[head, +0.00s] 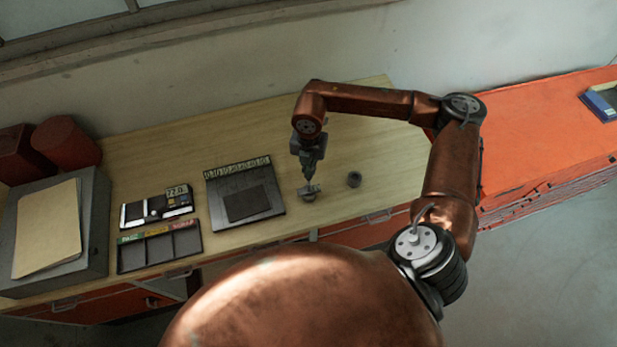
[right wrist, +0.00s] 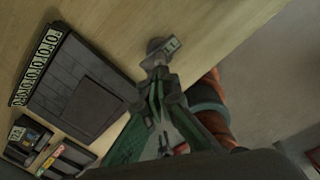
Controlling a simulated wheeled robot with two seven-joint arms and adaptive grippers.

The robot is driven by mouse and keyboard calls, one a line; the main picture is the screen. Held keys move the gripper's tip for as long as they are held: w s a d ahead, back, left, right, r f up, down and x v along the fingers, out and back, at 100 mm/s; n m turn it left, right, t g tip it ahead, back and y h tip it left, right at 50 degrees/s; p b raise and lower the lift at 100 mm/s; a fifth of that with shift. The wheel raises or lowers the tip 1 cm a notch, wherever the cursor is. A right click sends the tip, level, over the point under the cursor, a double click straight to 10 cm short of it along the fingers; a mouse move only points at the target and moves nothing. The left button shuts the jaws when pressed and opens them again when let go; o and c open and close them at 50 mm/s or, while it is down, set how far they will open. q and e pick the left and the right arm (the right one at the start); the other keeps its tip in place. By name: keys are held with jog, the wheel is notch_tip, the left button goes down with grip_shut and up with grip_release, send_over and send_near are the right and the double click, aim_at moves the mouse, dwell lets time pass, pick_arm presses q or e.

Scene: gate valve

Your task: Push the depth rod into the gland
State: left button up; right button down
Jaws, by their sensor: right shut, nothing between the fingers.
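A small grey gate valve (head: 308,194) with a pale tag stands on the wooden bench. It also shows in the right wrist view (right wrist: 157,56), just beyond the fingertips. My right gripper (head: 311,172) points down right above the valve, with its fingers together and nothing between them. In the right wrist view the closed fingertips (right wrist: 160,80) overlap the valve's near side; I cannot tell whether they touch it. The depth rod and the gland opening are too small or hidden behind the fingers to make out. My left gripper is not in view.
The bench behind the valve is clear.

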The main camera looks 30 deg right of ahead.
jog(key=shift+f+b, duration=1.2)
jog(key=shift+f, duration=0.25)
dwell(1.7)
jog(key=shift+r+p, duration=1.05)
jog(key=shift+r, duration=1.95)
